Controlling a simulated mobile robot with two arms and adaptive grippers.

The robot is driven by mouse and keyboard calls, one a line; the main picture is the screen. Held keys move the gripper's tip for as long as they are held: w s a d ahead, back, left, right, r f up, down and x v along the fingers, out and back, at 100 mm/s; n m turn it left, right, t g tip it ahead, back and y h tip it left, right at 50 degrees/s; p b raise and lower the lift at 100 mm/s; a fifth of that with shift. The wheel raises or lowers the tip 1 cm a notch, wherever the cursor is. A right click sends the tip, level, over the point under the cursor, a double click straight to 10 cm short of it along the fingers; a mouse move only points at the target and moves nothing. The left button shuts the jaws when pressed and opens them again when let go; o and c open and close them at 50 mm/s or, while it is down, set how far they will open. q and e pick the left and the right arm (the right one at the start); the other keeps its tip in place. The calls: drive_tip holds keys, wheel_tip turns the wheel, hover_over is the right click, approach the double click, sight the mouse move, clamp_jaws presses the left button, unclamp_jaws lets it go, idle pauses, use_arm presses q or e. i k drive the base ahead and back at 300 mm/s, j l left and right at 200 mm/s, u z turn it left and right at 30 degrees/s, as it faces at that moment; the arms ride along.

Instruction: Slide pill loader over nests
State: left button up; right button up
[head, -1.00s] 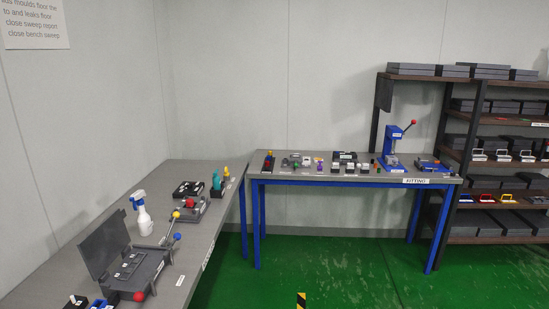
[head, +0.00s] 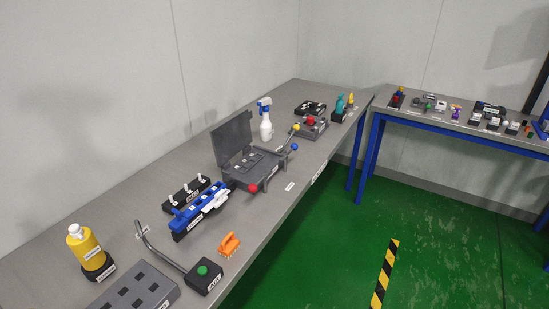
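I cannot tell for sure which item is the pill loader; its label is too small to read. A blue slide-like device (head: 187,221) with a white part (head: 216,200) lies on the long grey bench, left of the open grey case. The open case (head: 233,174) has a raised lid and a panel with several small inserts. A grey block with dark square pockets (head: 138,287) lies at the near end of the bench, partly cut off by the lower edge. Which of these are the nests is unclear. Neither of my grippers shows.
A yellow bottle (head: 84,247), a green-button box (head: 205,276) with a bent rod, and an orange brush (head: 229,244) stand near the front. A white spray bottle (head: 266,125) stands behind the case. Green floor (head: 330,255) beside the bench is open, with a striped marking (head: 385,273).

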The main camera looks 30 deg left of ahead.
sight(180, 223)
drive_tip(key=u, duration=1.35)
